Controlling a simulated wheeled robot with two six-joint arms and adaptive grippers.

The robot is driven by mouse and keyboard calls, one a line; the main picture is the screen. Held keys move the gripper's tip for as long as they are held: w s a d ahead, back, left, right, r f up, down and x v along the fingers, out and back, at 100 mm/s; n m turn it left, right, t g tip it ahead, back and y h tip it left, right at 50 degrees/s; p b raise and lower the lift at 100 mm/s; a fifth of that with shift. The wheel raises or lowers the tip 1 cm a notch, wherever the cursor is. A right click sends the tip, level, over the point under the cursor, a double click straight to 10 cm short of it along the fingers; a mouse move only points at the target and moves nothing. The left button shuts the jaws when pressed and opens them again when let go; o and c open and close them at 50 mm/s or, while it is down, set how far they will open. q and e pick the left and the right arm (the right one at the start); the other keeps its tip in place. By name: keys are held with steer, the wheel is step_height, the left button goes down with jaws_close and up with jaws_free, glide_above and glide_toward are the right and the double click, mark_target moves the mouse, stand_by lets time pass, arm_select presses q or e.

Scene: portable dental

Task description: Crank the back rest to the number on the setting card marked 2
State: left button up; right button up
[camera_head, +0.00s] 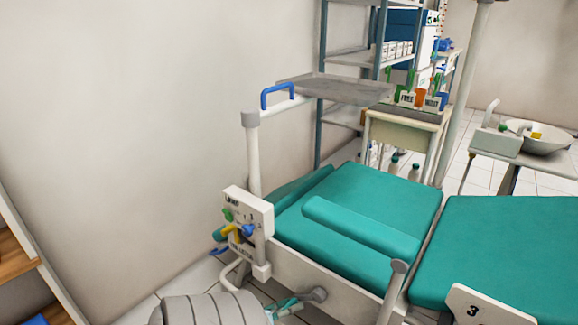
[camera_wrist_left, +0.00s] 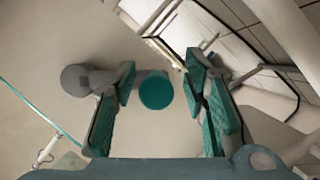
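The teal dental chair fills the right of the head view, with its back rest (camera_head: 350,205) at the far end carrying a long bolster. My left gripper (camera_head: 290,304) is low at the chair's near side, beside a grey round part (camera_head: 318,293) that looks like the crank. In the left wrist view my left gripper (camera_wrist_left: 165,105) is open. A teal round knob (camera_wrist_left: 157,90) on a grey arm, with a grey hub (camera_wrist_left: 75,80), shows between and beyond the fingers; contact cannot be told. A plate marked 3 (camera_head: 473,309) is on the chair's side. My right gripper is out of view.
A post with a control panel (camera_head: 248,211) bearing coloured knobs stands just behind my left arm. Shelves (camera_head: 345,58), a grey tray (camera_head: 335,89), a small cart (camera_head: 402,128) with small cards, and a basin (camera_head: 540,137) stand farther back. A wall lies left.

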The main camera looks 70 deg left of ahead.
arm_select(q)
steer(key=v, duration=1.2)
